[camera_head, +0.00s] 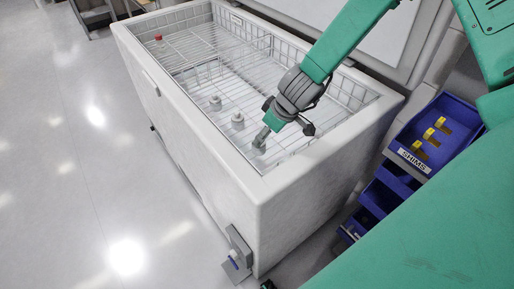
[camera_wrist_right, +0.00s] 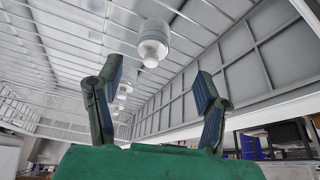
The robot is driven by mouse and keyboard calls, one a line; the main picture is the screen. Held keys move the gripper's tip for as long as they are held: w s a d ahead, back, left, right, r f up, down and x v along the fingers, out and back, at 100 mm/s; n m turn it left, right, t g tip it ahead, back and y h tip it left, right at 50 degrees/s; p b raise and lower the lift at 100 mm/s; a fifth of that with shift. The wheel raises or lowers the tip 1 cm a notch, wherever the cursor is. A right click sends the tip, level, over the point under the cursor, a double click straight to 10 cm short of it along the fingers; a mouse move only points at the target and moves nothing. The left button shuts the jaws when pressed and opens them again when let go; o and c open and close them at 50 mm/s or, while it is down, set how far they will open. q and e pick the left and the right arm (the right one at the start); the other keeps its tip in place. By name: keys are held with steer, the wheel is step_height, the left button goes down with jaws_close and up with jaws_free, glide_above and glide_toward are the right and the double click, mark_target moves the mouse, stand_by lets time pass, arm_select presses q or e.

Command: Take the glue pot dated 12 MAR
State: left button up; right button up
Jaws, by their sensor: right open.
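My right gripper (camera_head: 262,138) reaches down into an open white chest freezer (camera_head: 222,165) from the upper right. In the right wrist view it (camera_wrist_right: 154,95) is open, with nothing between its fingers. A white ribbed pot (camera_wrist_right: 152,45) shows beyond the fingertips, apart from them; more pots (camera_wrist_right: 122,92) stand in a row past it. In the head view two pale pots (camera_head: 215,103) (camera_head: 237,120) stand on the wire rack, left of my gripper. A red-topped item (camera_head: 158,38) is at the far left corner. No date is readable. My left gripper is not in view.
The freezer's raised rim (camera_head: 190,108) and wire side baskets (camera_head: 255,38) surround the rack. Blue bins (camera_head: 440,130), one labelled SHIMS with yellow pieces, stand at the right. The floor at left is clear.

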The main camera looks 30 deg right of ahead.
mark_target(263, 145)
steer(key=x, duration=0.3)
steer(key=shift+d, duration=0.1)
steer(key=shift+w+d+f, duration=0.1)
steer(key=shift+w+f, duration=0.15)
steer(key=shift+f, duration=0.2)
steer(key=x, duration=0.1)
steer(key=b+x, duration=0.1)
steer(key=x, duration=0.2)
steer(key=shift+w+d+f+b, duration=0.2)
steer(key=shift+w+f+b, duration=0.1)
steer(key=shift+f, duration=0.05)
steer(key=shift+r, duration=0.1)
jaws_close()
